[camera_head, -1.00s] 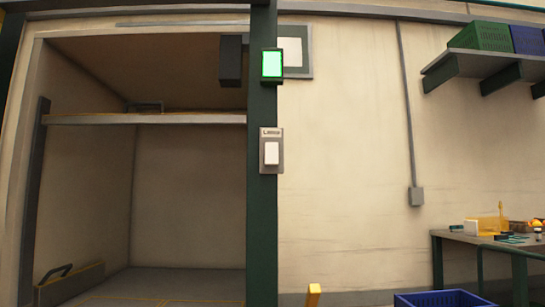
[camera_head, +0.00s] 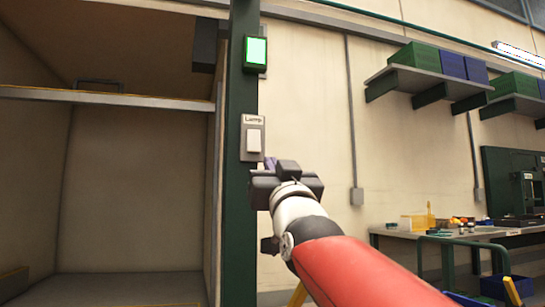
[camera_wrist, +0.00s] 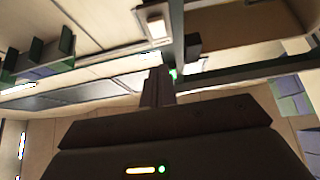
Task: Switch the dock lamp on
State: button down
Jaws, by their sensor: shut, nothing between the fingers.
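The lamp switch (camera_head: 253,141) is a white rocker on a grey plate labelled "Lamp", fixed to the dark green post (camera_head: 239,215) in the head view. A box with a glowing green face (camera_head: 255,52) sits above it on the same post. My gripper (camera_head: 271,164) is just below and right of the switch plate in the picture; I cannot tell whether it touches. In the wrist view, my gripper (camera_wrist: 158,82) has its fingers together and empty. A small green glow (camera_wrist: 173,73) shows beside their tips.
Left of the post is an open bay with a shelf (camera_head: 110,98). A conduit box (camera_head: 356,196) is on the wall at right. A workbench (camera_head: 410,235), wall shelves (camera_head: 425,78) and a blue crate (camera_head: 507,287) stand farther right.

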jog(key=shift+r, duration=0.2)
jog(key=p, duration=0.4)
send_near(254, 143)
notch_tip(254, 143, up, 4)
jog(key=w, duration=0.2)
jog(key=w+a+p, duration=0.1)
jog(key=w, duration=0.1)
jog(key=shift+f, duration=0.25)
jog(key=shift+w+a+f, duration=0.15)
jog(key=shift+w, duration=0.2)
